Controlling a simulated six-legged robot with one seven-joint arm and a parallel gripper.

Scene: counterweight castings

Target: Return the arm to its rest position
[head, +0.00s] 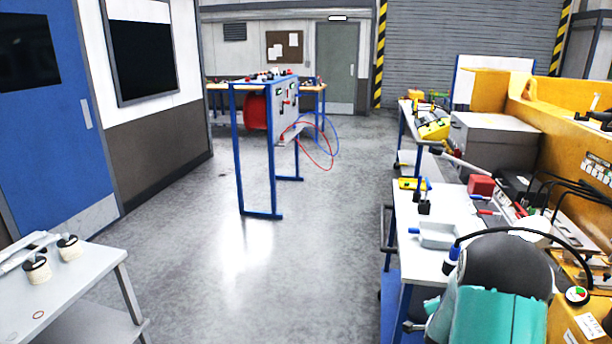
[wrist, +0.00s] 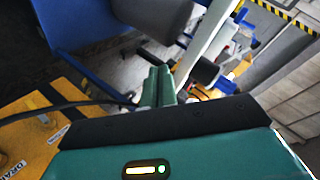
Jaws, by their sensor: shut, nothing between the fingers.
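My gripper (wrist: 158,88) shows in the wrist view, its two teal fingers side by side with no gap that I can see and nothing held. Its teal housing with a small green light fills the bottom of that view. In the head view, a teal and dark grey part of my arm stands at the lower right, in front of the yellow machine and the near end of the white bench. The fingertips cannot be made out in the head view.
A yellow machine (head: 590,135) with black hoses runs along the right. A blue-framed panel stand (head: 240,150) stands mid-floor. A grey table (head: 70,290) is at lower left. Floor between is clear.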

